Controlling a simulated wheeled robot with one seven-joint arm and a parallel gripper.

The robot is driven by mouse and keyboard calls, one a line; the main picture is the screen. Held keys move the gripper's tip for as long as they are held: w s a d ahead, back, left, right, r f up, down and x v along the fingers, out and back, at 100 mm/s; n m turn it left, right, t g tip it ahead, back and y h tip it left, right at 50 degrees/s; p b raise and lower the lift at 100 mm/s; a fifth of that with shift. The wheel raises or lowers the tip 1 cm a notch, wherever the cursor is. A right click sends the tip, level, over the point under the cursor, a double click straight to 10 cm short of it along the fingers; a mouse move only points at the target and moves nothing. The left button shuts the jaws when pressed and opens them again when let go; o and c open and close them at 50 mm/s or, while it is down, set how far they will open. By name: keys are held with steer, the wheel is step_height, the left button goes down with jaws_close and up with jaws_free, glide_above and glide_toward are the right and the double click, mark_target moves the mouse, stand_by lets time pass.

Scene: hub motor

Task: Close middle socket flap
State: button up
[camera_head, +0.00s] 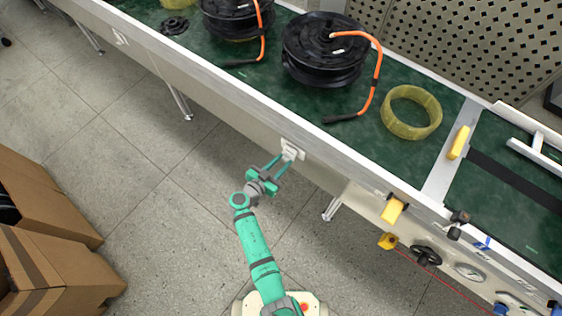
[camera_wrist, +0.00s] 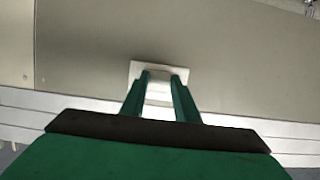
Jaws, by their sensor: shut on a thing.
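The middle socket (camera_head: 291,150) is a small white fitting on the side panel of the workbench. In the wrist view its white plate and flap (camera_wrist: 159,88) sit straight ahead on the grey panel. My gripper (camera_head: 283,160) reaches up to the socket from below left in the head view. In the wrist view its two green fingers (camera_wrist: 160,80) are at the socket, one on each side of the white flap, and shut on it. The fingers hide part of the socket, and I cannot tell exactly how far the flap stands open.
The green bench top (camera_head: 300,105) carries black cable reels (camera_head: 325,50) with orange cables and a yellow ring (camera_head: 411,112). Another socket (camera_head: 119,36) is farther left on the panel. Cardboard boxes (camera_head: 50,270) stand at lower left. The floor between is clear.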

steer(key=shift+w+d+f+t+h, duration=0.2)
steer(key=shift+w+f+t+h, duration=0.1)
steer(key=shift+f+t+h, duration=0.25)
steer(key=shift+w+d+f+t+h, duration=0.25)
steer(key=shift+t+h, duration=0.15)
steer(key=shift+t, duration=0.3)
steer(key=shift+w+d+f+t+h, duration=0.2)
steer(key=shift+w+f+t+h, duration=0.1)
steer(key=shift+f+t+h, duration=0.25)
steer(key=shift+r+t, duration=0.15)
steer(key=shift+t, duration=0.15)
steer(key=shift+w, duration=0.1)
steer(key=o, duration=1)
steer(key=shift+o, duration=0.2)
steer(key=shift+d, duration=0.1)
steer(key=v, duration=1.1)
steer(key=shift+w, duration=0.25)
